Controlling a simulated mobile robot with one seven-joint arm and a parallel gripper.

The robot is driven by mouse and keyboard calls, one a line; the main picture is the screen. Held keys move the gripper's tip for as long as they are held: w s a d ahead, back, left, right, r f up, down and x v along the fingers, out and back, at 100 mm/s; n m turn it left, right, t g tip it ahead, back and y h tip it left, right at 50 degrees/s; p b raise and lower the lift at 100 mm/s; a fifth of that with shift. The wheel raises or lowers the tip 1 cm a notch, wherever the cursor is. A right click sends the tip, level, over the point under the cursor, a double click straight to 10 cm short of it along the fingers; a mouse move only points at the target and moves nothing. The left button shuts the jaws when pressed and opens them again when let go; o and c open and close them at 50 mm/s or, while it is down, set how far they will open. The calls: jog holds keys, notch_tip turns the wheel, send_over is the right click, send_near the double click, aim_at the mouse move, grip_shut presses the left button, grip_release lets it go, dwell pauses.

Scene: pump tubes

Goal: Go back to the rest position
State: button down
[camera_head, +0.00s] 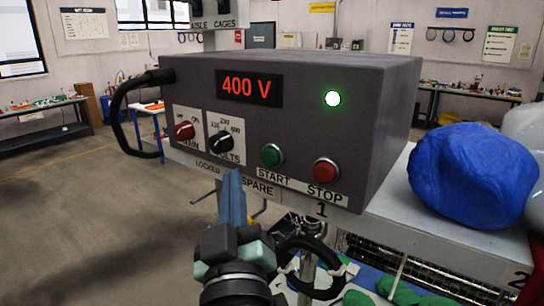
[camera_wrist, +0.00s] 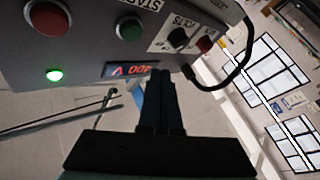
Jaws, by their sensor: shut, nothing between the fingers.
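My gripper (camera_head: 233,195) is shut with nothing between its fingers. In the head view it points up just in front of the lower edge of a grey control box (camera_head: 290,110), below the volts knob (camera_head: 220,141). The box display (camera_head: 248,87) reads 400 V and a green lamp (camera_head: 333,98) is lit. In the wrist view the shut fingers (camera_wrist: 162,80) reach toward the box (camera_wrist: 90,30), which appears upside down. I cannot tell whether the fingertips touch the box.
A green START button (camera_head: 272,155) and a red STOP button (camera_head: 326,170) are right of my gripper. A blue lump (camera_head: 470,175) lies on a white surface (camera_head: 395,205) at the right. A black cable (camera_head: 118,110) loops off the box's left side. Open floor (camera_head: 70,220) lies left.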

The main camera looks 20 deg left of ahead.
jog(key=s+d+r+m+t+h+b, duration=0.3)
jog(key=s+d+r+m+t+h, duration=0.1)
jog(key=d+r, duration=0.4)
jog(key=s+d+r+m+t+h+b, duration=0.3)
jog(key=s+d+r+m, duration=0.3)
jog(key=d+r, duration=0.2)
jog(key=shift+s+t+h, duration=0.15)
jog(key=shift+t+h, duration=0.25)
jog(key=shift+h, duration=0.3)
jog(key=shift+f, duration=0.1)
dwell(0.4)
